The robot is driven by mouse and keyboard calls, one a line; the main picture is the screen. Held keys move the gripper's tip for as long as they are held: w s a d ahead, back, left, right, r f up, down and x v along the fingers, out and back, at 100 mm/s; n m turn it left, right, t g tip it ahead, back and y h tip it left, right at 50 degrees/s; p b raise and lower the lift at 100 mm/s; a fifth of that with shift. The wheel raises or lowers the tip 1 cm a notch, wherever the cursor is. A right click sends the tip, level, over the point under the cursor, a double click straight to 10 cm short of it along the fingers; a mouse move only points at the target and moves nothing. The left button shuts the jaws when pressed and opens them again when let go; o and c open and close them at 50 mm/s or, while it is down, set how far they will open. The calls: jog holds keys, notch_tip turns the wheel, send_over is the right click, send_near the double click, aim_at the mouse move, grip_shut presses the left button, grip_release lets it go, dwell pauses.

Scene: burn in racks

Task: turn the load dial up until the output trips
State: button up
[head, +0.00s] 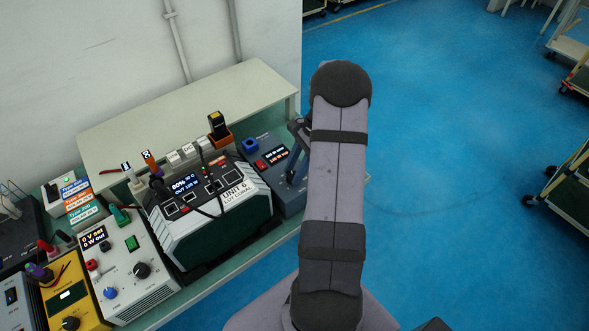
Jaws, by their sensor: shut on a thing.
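A blue-grey box (262,142) with a small lit display (276,156), a red switch and a blue socket stands at the right end of the bench. My gripper (291,174) is over the right part of its top face, partly hidden behind my arm. It is shut on what appears to be the load dial, which the jaws and arm hide. Left of the box is UNIT 6 (232,191), a dark-topped unit. Its display (185,184) reads about 80% and an OUT line too small to read surely.
A white unit (155,297) with blue and black knobs and a yellow unit (88,314) stand further left. Cables and plugs rise from UNIT 6. A pale shelf (180,105) runs behind along the wall. Blue floor (450,130) is open at right, with carts at its edge.

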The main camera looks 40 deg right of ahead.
jog(key=o, duration=1)
jog(key=shift+o, duration=0.2)
jog(key=b+v, duration=0.2)
jog(key=v, duration=0.5)
jog(key=shift+r, duration=0.2)
jog(key=shift+w, duration=0.1)
